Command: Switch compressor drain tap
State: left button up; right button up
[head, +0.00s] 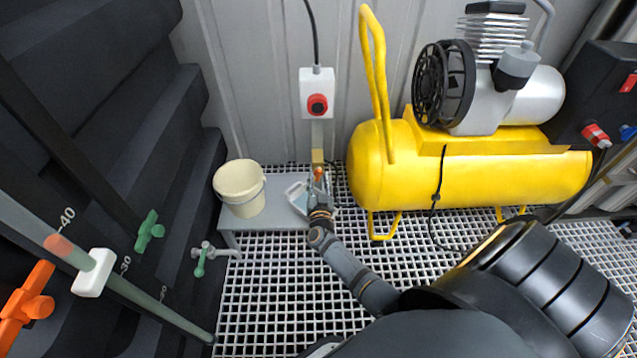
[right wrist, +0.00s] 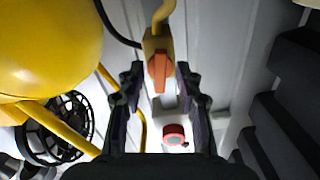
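The drain tap (head: 317,158) is a small brass-coloured block below the red-knobbed box on the wall, left of the yellow compressor (head: 470,175). Its orange handle (head: 318,174) points toward me. In the right wrist view the tap body (right wrist: 157,42) has a yellow pipe, and the handle (right wrist: 160,72) lies between my fingertips. My right gripper (head: 319,187) is at the tap with its fingers apart. In the right wrist view the gripper (right wrist: 159,78) is open on either side of the handle, with small gaps. My left gripper is not in view.
The wall box (head: 316,88) with its red knob hangs just above the tap. A cream bucket (head: 240,188) stands on a grey bench (head: 228,222) to the left. Green-handled taps (head: 149,231) and a sight tube (head: 130,290) are on the dark tank. Grating (head: 265,300) covers the floor.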

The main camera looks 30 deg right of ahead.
grip_shut()
